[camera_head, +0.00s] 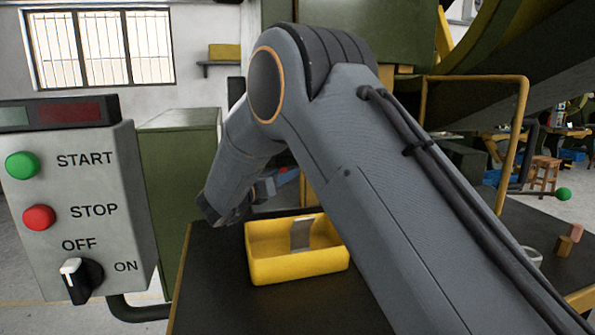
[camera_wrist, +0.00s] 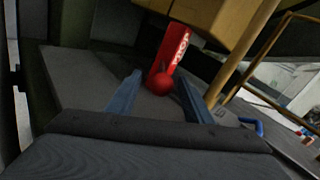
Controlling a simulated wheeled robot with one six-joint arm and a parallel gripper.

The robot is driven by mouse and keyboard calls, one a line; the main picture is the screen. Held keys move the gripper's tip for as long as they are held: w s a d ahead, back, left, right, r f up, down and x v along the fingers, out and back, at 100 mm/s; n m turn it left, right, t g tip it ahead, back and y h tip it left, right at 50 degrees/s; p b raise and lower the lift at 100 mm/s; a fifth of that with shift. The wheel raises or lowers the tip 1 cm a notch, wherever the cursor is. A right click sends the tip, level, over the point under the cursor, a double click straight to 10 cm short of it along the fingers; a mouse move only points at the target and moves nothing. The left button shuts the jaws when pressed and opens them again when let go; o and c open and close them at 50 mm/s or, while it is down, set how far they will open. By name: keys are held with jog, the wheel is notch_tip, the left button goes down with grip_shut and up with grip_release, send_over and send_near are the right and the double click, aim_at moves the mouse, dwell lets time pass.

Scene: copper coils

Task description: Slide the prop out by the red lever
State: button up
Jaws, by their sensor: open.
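The red lever (camera_wrist: 172,48), a flat bar with white lettering, hangs down in the wrist view and ends in a red ball (camera_wrist: 160,84). My gripper (camera_wrist: 160,77) is open, with its blue fingers on either side of the ball. I cannot tell whether either finger touches it. An ochre block (camera_wrist: 205,20) is above and beside the lever; whether it is the prop is not clear. In the head view my arm hides most of the gripper, and only a small bit of red and blue shows past it.
A yellow bin (camera_head: 300,272) with a grey piece inside stands on the dark table (camera_head: 215,300). A control box (camera_head: 80,210) is at left. A yellow rail (camera_head: 517,140), a green-knobbed lever (camera_head: 563,194) and small blocks (camera_head: 564,245) are at right.

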jog(key=shift+w+d, duration=0.1)
jog(key=shift+d, duration=0.1)
jog(key=p+x, duration=0.2)
jog(key=x, duration=0.5)
jog(key=shift+w+d+f, duration=0.1)
jog(key=shift+d, duration=0.05)
grip_shut()
